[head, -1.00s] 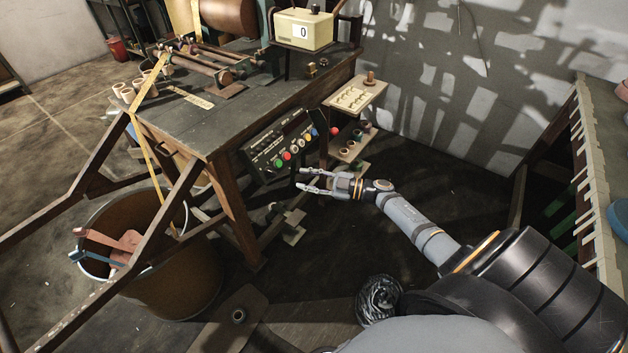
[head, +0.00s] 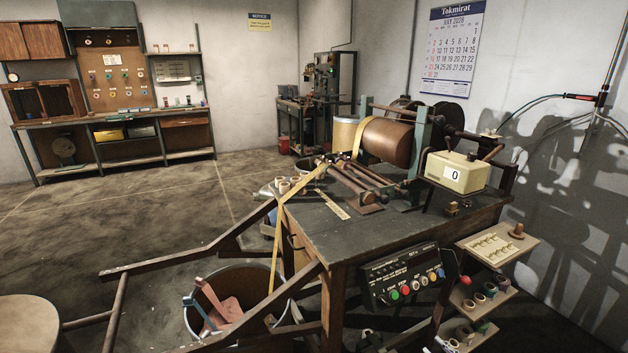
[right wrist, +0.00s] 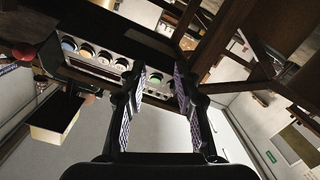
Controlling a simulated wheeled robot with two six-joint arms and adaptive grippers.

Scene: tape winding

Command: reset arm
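My right gripper (right wrist: 158,90) is open in the right wrist view, its two fingers apart with nothing between them. In the head view only the tips of my right gripper (head: 441,346) show at the bottom edge, below the control panel (head: 408,277). The control panel, with several coloured buttons, hangs at the front of the winding bench (head: 370,236). Its button row also shows past the fingers in the right wrist view (right wrist: 103,62), a green button between them. My left gripper is in neither view.
The winding machine's brown roller (head: 386,141) and the counter box (head: 457,172) reading 0 are on the bench. A small shelf (head: 497,245) with spools stands right of the panel. A bin (head: 258,281) is at lower left. Open floor lies behind on the left.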

